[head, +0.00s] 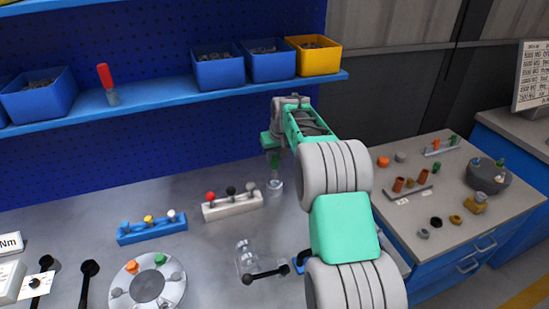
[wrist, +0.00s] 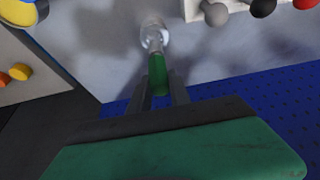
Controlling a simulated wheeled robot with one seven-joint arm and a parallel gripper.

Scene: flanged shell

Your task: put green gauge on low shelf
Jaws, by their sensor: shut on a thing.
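The green gauge (head: 274,162) has a green handle and a pale metal lower end, and it hangs roughly upright under my gripper (head: 273,150). In the wrist view my gripper (wrist: 161,88) has its two fingers shut on the green handle (wrist: 158,74), with the metal end pointing away. The gauge is over the bench beside the white rack; I cannot tell whether its end touches the bench. The blue shelf (head: 172,96) runs along the pegboard at the back, above the bench. My arm hides part of the bench on the right.
Blue bins (head: 217,66) and a yellow bin (head: 313,56) stand on the shelf. A red-handled gauge (head: 106,82) stands there too, with free shelf on its right. A white rack (head: 232,206), blue rack (head: 152,228) and round fixture (head: 147,284) are on the bench.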

